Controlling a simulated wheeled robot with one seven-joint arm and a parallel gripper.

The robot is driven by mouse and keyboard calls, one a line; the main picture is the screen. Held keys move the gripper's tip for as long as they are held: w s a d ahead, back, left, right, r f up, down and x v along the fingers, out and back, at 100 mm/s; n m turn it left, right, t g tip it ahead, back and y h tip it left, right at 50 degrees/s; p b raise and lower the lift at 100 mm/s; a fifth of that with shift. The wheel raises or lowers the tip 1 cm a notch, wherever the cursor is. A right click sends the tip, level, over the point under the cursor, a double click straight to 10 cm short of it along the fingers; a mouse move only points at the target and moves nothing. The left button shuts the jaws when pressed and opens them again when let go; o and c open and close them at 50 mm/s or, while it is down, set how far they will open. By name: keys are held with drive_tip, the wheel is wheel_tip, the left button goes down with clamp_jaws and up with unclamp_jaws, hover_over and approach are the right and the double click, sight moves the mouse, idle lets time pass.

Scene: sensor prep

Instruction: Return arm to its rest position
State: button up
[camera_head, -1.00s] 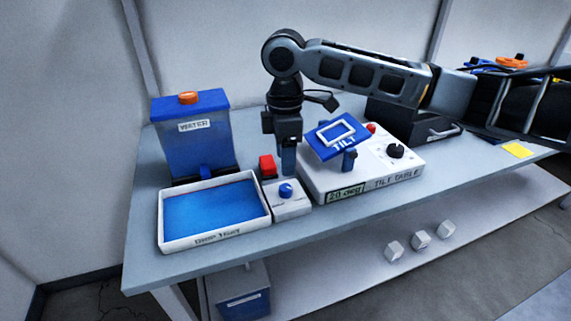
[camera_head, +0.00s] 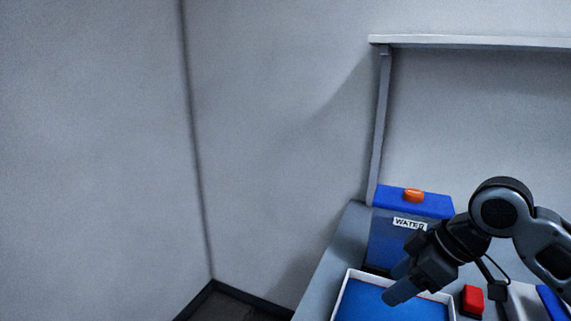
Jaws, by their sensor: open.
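My gripper (camera_head: 402,283) is at the lower right of the head view. It is open and empty, its fingers pointing down and left. It is seen in front of the blue water tank, over the white-rimmed drip tray, with no visible contact. My arm (camera_head: 497,212) bends at a dark joint just right of the gripper and runs out of the picture at the right edge.
The water tank (camera_head: 380,245) with its orange cap (camera_head: 414,195) stands at the back of the bench (camera_head: 335,254). The drip tray (camera_head: 342,296) is in front, with a red block (camera_head: 473,299) at its right. A shelf (camera_head: 470,41) hangs above. Bare wall fills the left.

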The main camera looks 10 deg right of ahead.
drive_tip(key=a+r+m+t+y, duration=0.25)
drive_tip(key=a+m+t, duration=0.2)
drive_tip(key=a, duration=0.55)
drive_tip(key=a+r+m+t+y, duration=0.25)
drive_tip(key=a+t, duration=0.35)
drive_tip(key=a, duration=0.3)
drive_tip(key=s+d+f+m+h, duration=0.2)
drive_tip(key=s+f+h, duration=0.15)
drive_tip(key=s, duration=0.25)
drive_tip(key=s+d+f+m+t+h, duration=0.1)
drive_tip(key=s+f+m+h, duration=0.2)
drive_tip(key=s, duration=0.4)
drive_tip(key=s+d+f+m+h, duration=0.2)
drive_tip(key=s+f, duration=0.2)
drive_tip(key=s, duration=0.2)
drive_tip(key=s+d+r+n, duration=0.1)
drive_tip(key=s+d, duration=0.3)
drive_tip(key=s, duration=0.6)
drive_tip(key=s+d+n, duration=0.3)
drive_tip(key=s+d, duration=0.1)
drive_tip(key=s, duration=0.6)
drive_tip(key=shift+d+r+g+h, duration=0.35)
drive_tip(key=shift+d+h, duration=0.05)
drive_tip(key=shift+h, duration=0.05)
